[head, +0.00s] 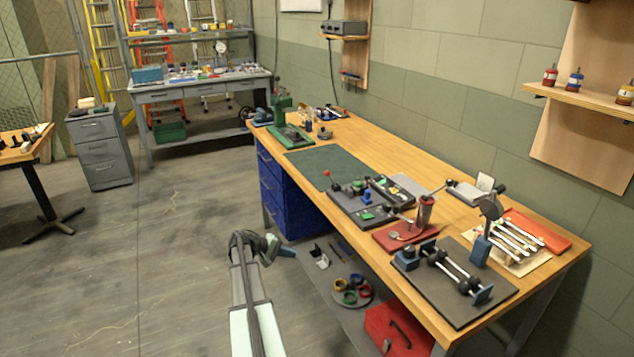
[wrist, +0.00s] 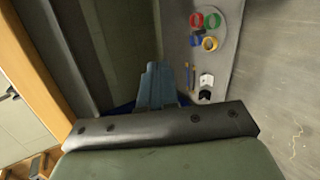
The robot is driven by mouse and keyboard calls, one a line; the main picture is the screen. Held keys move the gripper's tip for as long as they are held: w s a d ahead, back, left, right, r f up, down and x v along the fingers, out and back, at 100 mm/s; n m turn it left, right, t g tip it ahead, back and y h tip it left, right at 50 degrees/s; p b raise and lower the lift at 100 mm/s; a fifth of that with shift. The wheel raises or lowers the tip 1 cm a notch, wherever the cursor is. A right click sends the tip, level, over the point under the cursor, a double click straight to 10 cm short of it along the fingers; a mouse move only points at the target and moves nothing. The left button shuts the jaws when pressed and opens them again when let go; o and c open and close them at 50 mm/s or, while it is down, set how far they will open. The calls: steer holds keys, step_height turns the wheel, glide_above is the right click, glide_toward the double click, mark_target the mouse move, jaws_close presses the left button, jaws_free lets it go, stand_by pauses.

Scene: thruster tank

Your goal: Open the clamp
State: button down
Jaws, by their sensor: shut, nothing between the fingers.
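Several fixtures sit on the wooden workbench, and I cannot tell for certain which is the clamp. A red plate (head: 393,237) carries a red upright cylinder (head: 425,211) with a lever beside it. A dark board (head: 455,306) at the front right carries two rods between black and blue blocks. A dark fixture board (head: 350,206) with a red-knobbed lever and green parts lies further left. My gripper (head: 290,252) is low beside the bench's left side, apart from these fixtures. In the wrist view its blue fingers (wrist: 158,68) are together and empty. No clamp is recognisable there.
The wooden bench (head: 365,142) stands along the wall, with blue drawers (head: 275,190) below. Its lower shelf holds colored rings (head: 350,291) and a red toolbox (head: 397,330). The floor (head: 150,240) to the left is clear.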

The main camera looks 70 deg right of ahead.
steer(key=w+d+r+m+g+h, duration=0.1)
steer(key=r+g, duration=0.4)
steer(key=r, duration=0.5)
steer(key=w+d+r+m+g+h, duration=0.2)
steer(key=d+r+g+h, duration=0.2)
steer(key=r, duration=0.5)
steer(key=shift+w+d+r+g+h, duration=0.4)
steer(key=shift+d+h, duration=0.2)
steer(key=shift+d, duration=0.1)
steer(key=shift+s, duration=0.1)
steer(key=x, duration=1.4)
steer(key=shift+f, duration=0.1)
